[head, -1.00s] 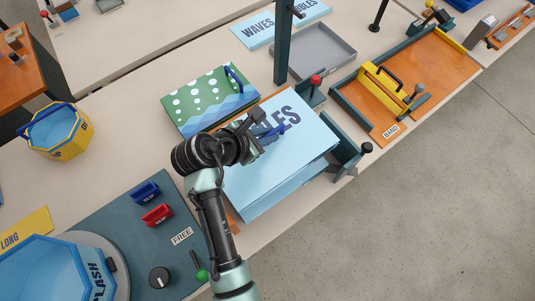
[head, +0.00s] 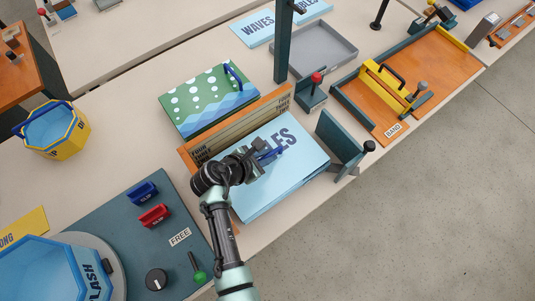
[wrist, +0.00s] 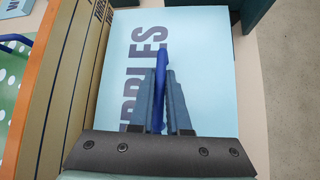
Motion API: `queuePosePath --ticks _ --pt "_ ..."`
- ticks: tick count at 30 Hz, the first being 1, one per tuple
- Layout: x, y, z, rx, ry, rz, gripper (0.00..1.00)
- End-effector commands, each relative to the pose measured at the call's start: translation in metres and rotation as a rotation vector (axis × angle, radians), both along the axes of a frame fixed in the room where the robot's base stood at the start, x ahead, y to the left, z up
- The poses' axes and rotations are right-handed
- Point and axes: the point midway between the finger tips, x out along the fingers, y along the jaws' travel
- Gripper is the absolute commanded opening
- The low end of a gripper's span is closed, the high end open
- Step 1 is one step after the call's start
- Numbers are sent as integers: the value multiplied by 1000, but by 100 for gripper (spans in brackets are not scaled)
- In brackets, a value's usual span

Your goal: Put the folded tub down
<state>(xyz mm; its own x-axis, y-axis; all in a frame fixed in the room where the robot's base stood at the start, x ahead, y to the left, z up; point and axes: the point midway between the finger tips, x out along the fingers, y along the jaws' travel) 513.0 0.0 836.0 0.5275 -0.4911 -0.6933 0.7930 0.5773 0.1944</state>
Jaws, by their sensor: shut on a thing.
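The folded tub (head: 292,172) is a flat light-blue block lettered "…BLES" with a blue handle (head: 270,154) on its upper face. My gripper (head: 262,153) is shut on that handle above the tub. In the wrist view, the two fingers (wrist: 159,100) pinch the handle (wrist: 160,65) from both sides, and the light-blue tub face (wrist: 205,55) spreads beneath them. The tub lies about level beside a ruled board (head: 240,123) marked with number words. Its underside is hidden, so I cannot tell whether it touches what is below.
A green dotted panel (head: 195,95) lies behind the ruled board. A dark upright plate (head: 338,140) stands by the tub's right end, with a red-knobbed stop (head: 312,92) behind. An orange tray (head: 400,88) with a yellow bar is farther right. A grey tray (head: 335,45) is empty.

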Motion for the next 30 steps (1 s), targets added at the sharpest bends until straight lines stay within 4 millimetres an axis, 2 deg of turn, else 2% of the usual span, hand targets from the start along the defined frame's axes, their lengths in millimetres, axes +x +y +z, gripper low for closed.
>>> queuePosePath --ticks 6,7,12,23,30 --pt "2 1 3 1 -6 1 0" --pt "0 0 -1 0 1 0 17" --pt "0 0 0 0 1 0 45" --pt "-3 2 3 0 1 0 45" --pt "-23 22 32 1 -2 4 45"
